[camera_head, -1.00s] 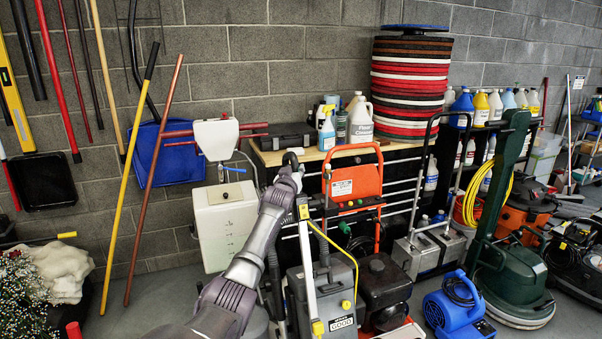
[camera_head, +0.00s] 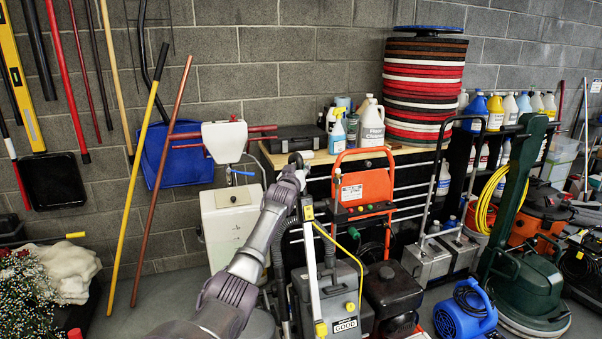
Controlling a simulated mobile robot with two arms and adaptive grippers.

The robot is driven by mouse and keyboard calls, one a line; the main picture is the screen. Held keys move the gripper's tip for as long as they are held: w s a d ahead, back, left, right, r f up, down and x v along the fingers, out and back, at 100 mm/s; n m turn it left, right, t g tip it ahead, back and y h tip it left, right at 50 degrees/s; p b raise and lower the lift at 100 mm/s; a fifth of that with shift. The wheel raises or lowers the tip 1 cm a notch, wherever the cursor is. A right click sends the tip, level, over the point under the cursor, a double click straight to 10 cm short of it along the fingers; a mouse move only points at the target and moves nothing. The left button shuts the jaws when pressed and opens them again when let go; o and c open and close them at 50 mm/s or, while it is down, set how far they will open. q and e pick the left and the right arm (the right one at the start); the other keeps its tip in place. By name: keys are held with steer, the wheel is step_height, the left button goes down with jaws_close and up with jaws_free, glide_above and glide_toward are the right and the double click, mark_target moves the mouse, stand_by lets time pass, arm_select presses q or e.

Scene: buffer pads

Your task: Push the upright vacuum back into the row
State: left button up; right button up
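The upright vacuum (camera_head: 330,292) has a grey body with a "GOOD" label and a pale metal tube with yellow fittings. It stands upright in the lower middle of the head view, in front of the workbench. My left arm reaches up from the bottom, left of the vacuum. My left gripper (camera_head: 297,160) is at the height of the vacuum's handle top, in front of the bench edge. Its dark fingers are small, and I cannot tell whether they close on the handle. My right gripper is not in view.
An orange-framed machine (camera_head: 365,189) with a black engine stands close on the vacuum's right. A blue blower (camera_head: 466,312) and a green floor machine (camera_head: 528,285) stand farther right. A white tank (camera_head: 232,228) is on the left. The workbench (camera_head: 318,157) is behind.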

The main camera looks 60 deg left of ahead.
arm_select(q)
steer(key=shift+o, duration=0.7)
steer(key=shift+w+f, duration=0.1)
steer(key=shift+f, duration=0.4)
steer(key=shift+s+d+f, duration=0.1)
steer(key=shift+s+d, duration=0.3)
steer(key=shift+d, duration=0.25)
steer(key=v, duration=1)
steer(key=shift+s+r, duration=0.2)
steer(key=shift+s, duration=0.2)
steer(key=shift+f, duration=0.1)
